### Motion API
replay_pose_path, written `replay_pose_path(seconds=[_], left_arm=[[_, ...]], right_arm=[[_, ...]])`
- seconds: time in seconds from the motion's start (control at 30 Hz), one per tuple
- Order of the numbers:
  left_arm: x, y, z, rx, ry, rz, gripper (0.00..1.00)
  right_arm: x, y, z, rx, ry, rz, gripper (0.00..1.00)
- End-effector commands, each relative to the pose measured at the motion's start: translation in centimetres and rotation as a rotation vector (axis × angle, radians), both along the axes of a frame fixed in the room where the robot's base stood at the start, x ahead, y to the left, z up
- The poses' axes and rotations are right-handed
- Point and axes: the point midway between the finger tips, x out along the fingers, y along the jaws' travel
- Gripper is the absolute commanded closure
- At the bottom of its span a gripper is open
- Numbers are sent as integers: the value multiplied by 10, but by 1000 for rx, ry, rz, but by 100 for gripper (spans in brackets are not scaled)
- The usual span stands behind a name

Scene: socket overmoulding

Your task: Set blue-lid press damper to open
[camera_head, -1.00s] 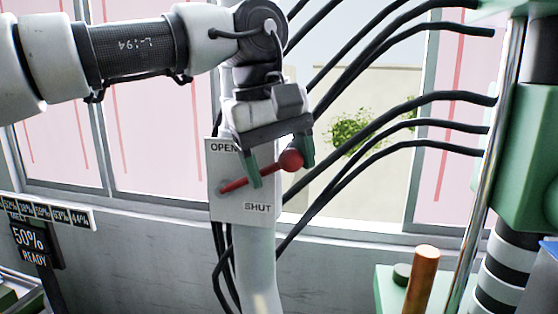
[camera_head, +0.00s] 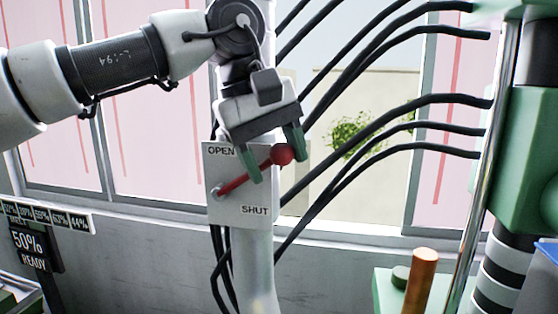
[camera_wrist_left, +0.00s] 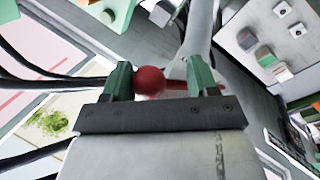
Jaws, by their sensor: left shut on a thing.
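A white damper plate (camera_head: 235,207) on a pale post carries the words OPEN at its top left and SHUT at its bottom right. A red lever (camera_head: 233,184) runs from a pivot at the plate's left up and right to a red ball knob (camera_head: 283,154). It points between the two words. My left gripper (camera_head: 272,157) comes down from above, with its green fingers on either side of the knob end, shut on the lever. In the left wrist view the knob (camera_wrist_left: 150,81) lies between the fingers, close against the left one. My right gripper is not in view.
Several black hoses (camera_head: 380,115) run from behind the plate to a green machine (camera_head: 520,160) at the right. An orange-brown cylinder (camera_head: 421,280) stands at the lower right, near a blue edge (camera_head: 547,254). A display (camera_head: 32,243) reads 50% READY at the left.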

Motion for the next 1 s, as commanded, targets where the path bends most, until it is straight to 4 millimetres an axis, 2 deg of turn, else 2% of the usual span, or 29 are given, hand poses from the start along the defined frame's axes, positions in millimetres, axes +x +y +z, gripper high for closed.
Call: replay_pose_path(seconds=[0.27,0.3,0.43,0.8,1.0], left_arm=[[2,2,0,2,-7,1,84],[2,2,0,2,-7,1,35],[2,2,0,1,-4,3,15],[1,2,2,0,-2,3,13],[0,9,24,-4,-5,5,13]], right_arm=[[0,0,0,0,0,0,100],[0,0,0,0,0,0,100],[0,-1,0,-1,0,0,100],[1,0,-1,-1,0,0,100],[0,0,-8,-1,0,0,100]])
